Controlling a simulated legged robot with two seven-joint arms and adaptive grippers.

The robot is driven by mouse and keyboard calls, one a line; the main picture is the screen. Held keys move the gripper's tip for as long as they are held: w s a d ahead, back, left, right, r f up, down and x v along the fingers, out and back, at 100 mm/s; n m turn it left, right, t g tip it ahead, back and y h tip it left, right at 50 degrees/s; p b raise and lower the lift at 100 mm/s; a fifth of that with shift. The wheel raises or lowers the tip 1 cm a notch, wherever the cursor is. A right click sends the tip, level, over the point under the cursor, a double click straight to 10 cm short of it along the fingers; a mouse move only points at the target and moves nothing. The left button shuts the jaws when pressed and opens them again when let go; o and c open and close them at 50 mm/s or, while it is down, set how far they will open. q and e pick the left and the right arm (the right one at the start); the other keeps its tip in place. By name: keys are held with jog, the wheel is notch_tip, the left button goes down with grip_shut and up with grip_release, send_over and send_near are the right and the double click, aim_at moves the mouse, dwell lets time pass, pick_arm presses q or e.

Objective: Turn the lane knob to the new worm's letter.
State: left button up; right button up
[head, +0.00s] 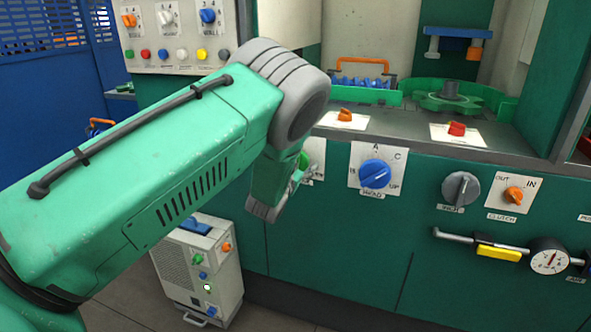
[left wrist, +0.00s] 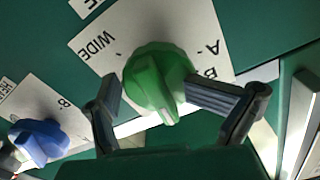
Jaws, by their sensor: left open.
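In the left wrist view a green knob (left wrist: 155,82) sits on a white plate (left wrist: 205,40) lettered "WIDE", "A" and "B". My left gripper (left wrist: 160,98) is open, with one finger on each side of the green knob; I cannot tell whether they touch it. In the head view my left gripper (head: 293,183) is at the cabinet front and hides part of the green knob (head: 303,160). A blue knob (head: 375,174) is on a lettered plate to its right. I cannot read which knob is the lane knob. No worm can be told for certain. My right gripper is out of view.
A white box (head: 199,268) stands on the floor below my arm.

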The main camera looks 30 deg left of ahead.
pick_arm(q)
jog(key=v, duration=1.1)
jog(key=shift+s+d, duration=0.15)
jog(key=shift+s, duration=0.2)
jog(key=shift+f, duration=0.1)
